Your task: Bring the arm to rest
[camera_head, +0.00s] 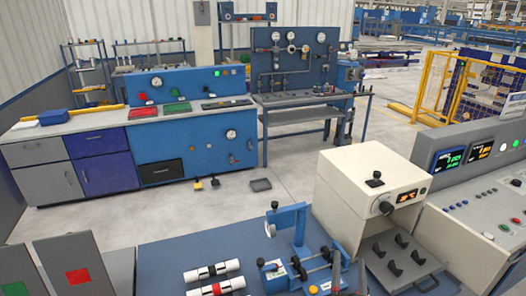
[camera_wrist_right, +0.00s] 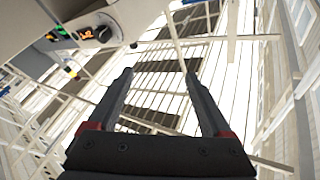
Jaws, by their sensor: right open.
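My right gripper (camera_wrist_right: 157,76) shows in the right wrist view, with its two dark fingers spread apart and nothing between them. I cannot make out either gripper in the head view. Two short white pipes lie side by side on the blue table (camera_head: 165,262) at the bottom of the head view. The farther pipe (camera_head: 205,271) has dark bands, and the nearer pipe (camera_head: 232,285) has dark and red bands. A blue clamp fixture (camera_head: 298,252) stands to the right of the pipes. My left gripper is not in view.
A cream box with a dial (camera_head: 345,200) stands right of the fixture, beside a grey control console (camera_head: 470,185). Grey panels with a red square (camera_head: 77,276) and a green square stand at bottom left. A blue workbench (camera_head: 190,143) stands farther back, across open floor.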

